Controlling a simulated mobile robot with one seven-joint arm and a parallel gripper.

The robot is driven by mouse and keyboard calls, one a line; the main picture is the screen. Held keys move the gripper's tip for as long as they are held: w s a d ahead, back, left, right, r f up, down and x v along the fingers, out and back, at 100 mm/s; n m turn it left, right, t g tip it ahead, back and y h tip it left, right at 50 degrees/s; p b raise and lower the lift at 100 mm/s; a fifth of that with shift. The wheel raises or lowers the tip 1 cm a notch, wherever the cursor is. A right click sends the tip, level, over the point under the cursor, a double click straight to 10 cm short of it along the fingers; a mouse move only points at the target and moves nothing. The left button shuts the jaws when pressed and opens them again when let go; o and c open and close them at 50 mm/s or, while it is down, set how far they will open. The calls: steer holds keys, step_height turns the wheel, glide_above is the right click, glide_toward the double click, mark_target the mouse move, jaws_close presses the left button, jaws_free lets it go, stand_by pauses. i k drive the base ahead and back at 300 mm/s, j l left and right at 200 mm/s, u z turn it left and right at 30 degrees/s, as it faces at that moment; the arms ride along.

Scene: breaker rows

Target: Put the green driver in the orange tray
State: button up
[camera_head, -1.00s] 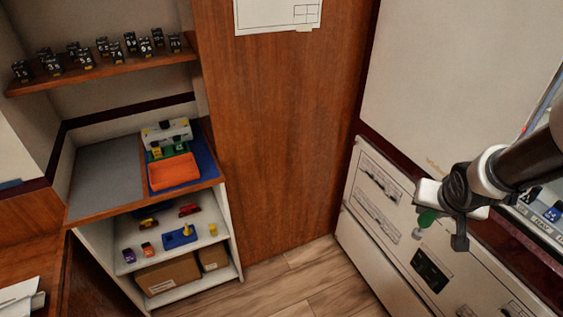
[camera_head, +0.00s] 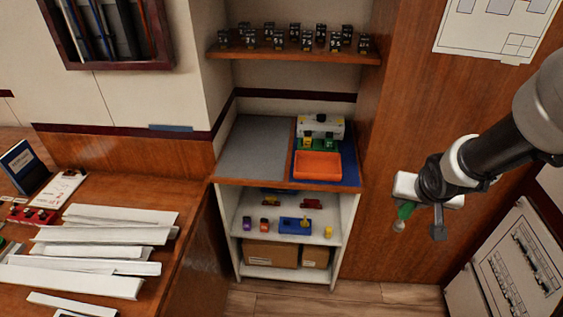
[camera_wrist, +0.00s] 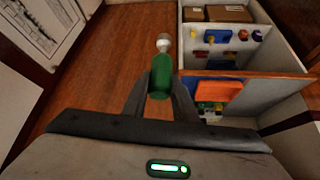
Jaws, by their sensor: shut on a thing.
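The green driver (camera_wrist: 160,78) is held between the two fingers of my gripper (camera_wrist: 160,88) in the wrist view, its pale tip pointing away from the palm. In the head view my gripper (camera_head: 421,212) is at the right, in front of the wooden panel, with the green driver (camera_head: 404,212) hanging from it, tip down. The orange tray (camera_head: 317,165) sits on a blue mat on the cabinet top, to the left of my gripper and apart from it. It looks empty. The orange tray also shows in the wrist view (camera_wrist: 218,92).
A white device (camera_head: 318,125) and small green and yellow pieces stand behind the tray. The grey mat (camera_head: 252,148) beside it is clear. A shelf (camera_head: 290,54) with several black breakers hangs above.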

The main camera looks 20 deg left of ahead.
mark_target(318, 168)
steer(key=i+j+u, duration=0.2)
steer(key=i+j, duration=0.15)
steer(key=i+j+u, duration=0.15)
steer(key=i+j, duration=0.15)
steer(key=i, duration=0.25)
